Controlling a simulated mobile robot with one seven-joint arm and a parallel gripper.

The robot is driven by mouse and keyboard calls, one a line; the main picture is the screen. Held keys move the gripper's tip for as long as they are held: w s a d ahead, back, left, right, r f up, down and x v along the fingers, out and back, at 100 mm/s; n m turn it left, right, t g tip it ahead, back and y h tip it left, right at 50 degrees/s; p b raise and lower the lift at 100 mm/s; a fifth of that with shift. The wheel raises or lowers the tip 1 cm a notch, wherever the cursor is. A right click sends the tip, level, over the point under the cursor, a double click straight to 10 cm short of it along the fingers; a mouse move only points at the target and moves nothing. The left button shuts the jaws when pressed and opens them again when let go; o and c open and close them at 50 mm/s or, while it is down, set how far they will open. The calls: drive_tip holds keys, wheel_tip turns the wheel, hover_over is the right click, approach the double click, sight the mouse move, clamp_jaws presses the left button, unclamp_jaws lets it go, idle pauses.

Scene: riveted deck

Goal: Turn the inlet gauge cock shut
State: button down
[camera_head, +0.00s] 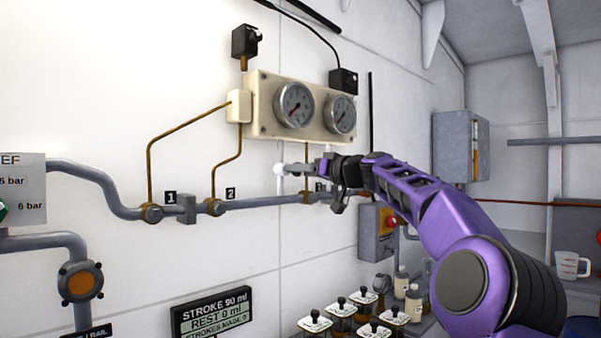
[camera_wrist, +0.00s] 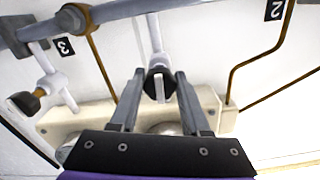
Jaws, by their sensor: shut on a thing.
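A white gauge cock (camera_head: 279,169) stands on the pipe line between labels 2 and 3, below the gauge panel. In the wrist view its white stem (camera_wrist: 154,32) comes down from the pipe to a dark round end with a pale flat bar. My gripper (camera_head: 292,167) is at this cock, reaching in from the right. In the wrist view the fingers of my gripper (camera_wrist: 159,76) lie either side of the dark end, shut on it. A second white cock (camera_wrist: 54,80) with a dark-tipped handle sits to the left, near label 3. No label naming the inlet shows.
The cream panel (camera_head: 265,105) with two round gauges (camera_head: 294,105) is just above my gripper. The grey pipe (camera_head: 250,202) and thin brown tubes run close by. A bench with several black-knobbed items (camera_head: 341,306) lies below. A grey cabinet (camera_head: 461,146) hangs at the right.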

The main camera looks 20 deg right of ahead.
drive_tip(key=m, duration=0.3)
drive_tip(key=shift+m+b, duration=0.3)
drive_tip(key=shift+m, duration=0.1)
drive_tip(key=m, duration=0.4)
drive_tip(key=shift+a+r+m, duration=0.1)
drive_tip(key=shift+r+m, duration=0.05)
drive_tip(key=shift+m, duration=0.15)
drive_tip(key=m+p, duration=0.1)
drive_tip(key=m, duration=0.3)
drive_tip(key=shift+r+m, duration=0.1)
drive_tip(key=shift+m, duration=0.2)
drive_tip(key=shift+m+p, duration=0.85)
drive_tip(key=shift+m, duration=1.25)
drive_tip(key=shift+c, duration=1.9)
unclamp_jaws()
